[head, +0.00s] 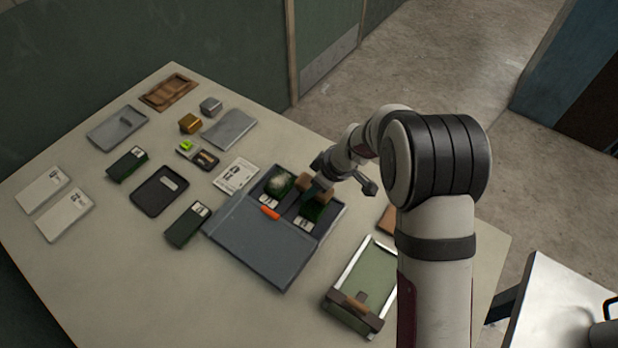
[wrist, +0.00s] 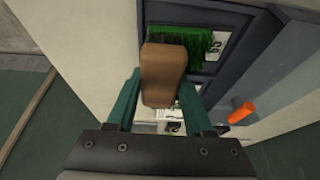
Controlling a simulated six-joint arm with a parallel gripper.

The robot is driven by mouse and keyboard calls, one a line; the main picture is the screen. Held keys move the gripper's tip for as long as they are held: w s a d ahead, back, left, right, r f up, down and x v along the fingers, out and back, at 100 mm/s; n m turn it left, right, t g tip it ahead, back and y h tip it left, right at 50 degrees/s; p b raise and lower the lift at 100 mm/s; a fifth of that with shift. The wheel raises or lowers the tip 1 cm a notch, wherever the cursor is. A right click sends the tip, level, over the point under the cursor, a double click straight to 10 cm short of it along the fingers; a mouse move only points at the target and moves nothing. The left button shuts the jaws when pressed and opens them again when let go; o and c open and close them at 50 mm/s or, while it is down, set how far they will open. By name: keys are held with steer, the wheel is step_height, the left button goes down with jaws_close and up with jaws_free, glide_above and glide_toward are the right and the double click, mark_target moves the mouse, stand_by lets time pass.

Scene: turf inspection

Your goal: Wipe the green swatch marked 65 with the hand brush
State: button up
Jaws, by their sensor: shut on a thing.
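My gripper (head: 318,184) is shut on the hand brush (wrist: 163,75), a brown wooden block held between teal fingers in the wrist view. In the head view the brush's brown wood (head: 304,180) shows beside the fingers, over the dark grey case. A green swatch (wrist: 194,46) lies under the brush's far end, with a white label (wrist: 230,40) whose number I cannot read surely. Whether the bristles touch it I cannot tell. In the head view, a green swatch (head: 312,210) is partly hidden below my gripper, and another (head: 279,181) with a pale patch lies to its left.
The grey case (head: 255,245) has an orange piece (head: 270,212) on it. Dark labelled blocks (head: 188,224), a black tray (head: 159,190) and white cards (head: 64,214) lie left.

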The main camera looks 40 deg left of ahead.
steer(key=shift+w+d, duration=0.1)
steer(key=shift+d, duration=1.1)
steer(key=shift+a, duration=1.95)
steer(key=shift+a+r, duration=0.15)
steer(key=shift+r, duration=3.95)
steer(key=w+d+r+m+t, duration=0.1)
steer(key=w+d+r+m, duration=0.2)
steer(key=d, duration=0.4)
steer(key=d+r+m+t+h, duration=0.1)
steer(key=d+r+m, duration=0.25)
steer(key=d, duration=0.25)
steer(key=w+d+r+m+t, duration=0.1)
steer(key=w+d+r+m, duration=0.15)
steer(key=d+r, duration=0.35)
steer(key=s+d+r+m+h, duration=0.1)
steer(key=d+m, duration=0.2)
steer(key=d, duration=0.3)
steer(key=s+d+r+m+t+h, duration=0.1)
steer(key=s+d+r+m, duration=0.1)
steer(key=d, duration=0.3)
steer(key=s+d+r+m+h, duration=0.1)
steer(key=s+d+m, duration=0.1)
steer(key=d+m, duration=0.2)
steer(key=d, duration=0.2)
steer(key=shift+d+r+h, duration=0.2)
steer(key=shift+d+h, duration=0.1)
steer(key=shift+d, duration=0.05)
